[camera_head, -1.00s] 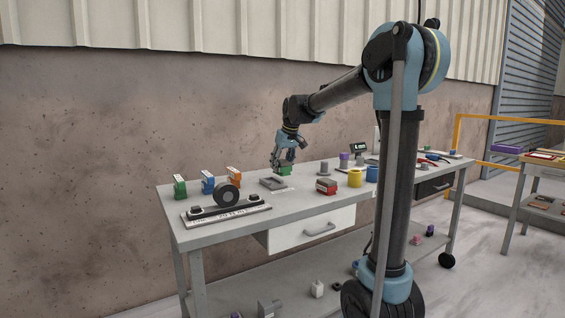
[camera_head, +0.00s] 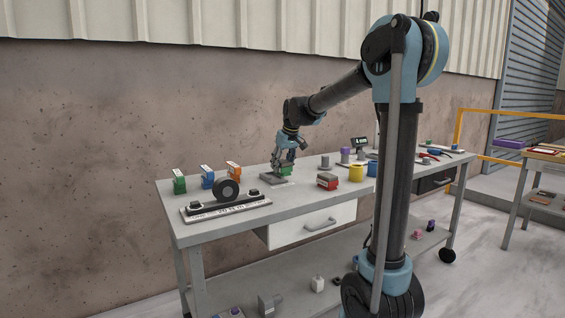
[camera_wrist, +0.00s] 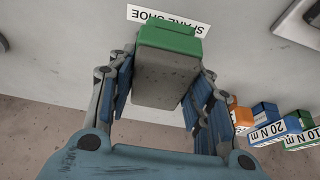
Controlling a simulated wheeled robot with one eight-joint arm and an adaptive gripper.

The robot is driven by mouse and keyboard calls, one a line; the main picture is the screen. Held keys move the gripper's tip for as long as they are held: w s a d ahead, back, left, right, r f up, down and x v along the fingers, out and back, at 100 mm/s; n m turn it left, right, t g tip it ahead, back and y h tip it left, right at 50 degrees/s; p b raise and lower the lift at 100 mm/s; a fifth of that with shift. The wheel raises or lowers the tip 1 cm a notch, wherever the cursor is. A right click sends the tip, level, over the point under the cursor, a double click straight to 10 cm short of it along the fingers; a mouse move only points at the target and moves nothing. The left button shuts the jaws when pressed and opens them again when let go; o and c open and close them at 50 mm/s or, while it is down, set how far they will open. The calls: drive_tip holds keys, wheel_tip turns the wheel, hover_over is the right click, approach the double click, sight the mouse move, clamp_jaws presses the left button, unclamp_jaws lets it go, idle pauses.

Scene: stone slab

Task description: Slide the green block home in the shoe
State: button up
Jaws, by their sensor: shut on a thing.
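The green block (camera_head: 288,170) is between the fingers of my gripper (camera_head: 280,170), low over the bench. In the wrist view the block's green part (camera_wrist: 168,40) shows above a plain grey face (camera_wrist: 165,82), with the fingers of my gripper (camera_wrist: 163,72) shut on both sides. I cannot tell whether that grey face is block or shoe. The flat grey shoe (camera_head: 272,179) lies on the bench right under and beside my gripper in the head view. Whether the block touches the shoe, or how deep it sits, is hidden by the fingers.
A label reading SPARE SHOE (camera_wrist: 165,20) lies close by. Green (camera_head: 179,183), blue (camera_head: 207,178) and orange (camera_head: 233,170) blocks stand to the left, behind a black wheel (camera_head: 226,190) on a plate. A red-and-grey block (camera_head: 327,182) and yellow cup (camera_head: 356,173) stand to the right.

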drive_tip(key=shift+f, duration=1.7)
drive_tip(key=shift+f, duration=0.25)
idle(0.4)
drive_tip(key=shift+w+a, duration=0.85)
drive_tip(key=shift+w, duration=0.35)
drive_tip(key=shift+w+a, duration=0.85)
drive_tip(key=shift+w, duration=0.3)
idle(2.1)
drive_tip(key=o, duration=1.3)
drive_tip(key=shift+o, duration=0.2)
wheel_tip(320, 180, up, 11)
hover_over(282, 172)
drive_tip(key=w, duration=0.6)
drive_tip(key=shift+s+a, duration=0.1)
drive_tip(key=shift+a, duration=0.35)
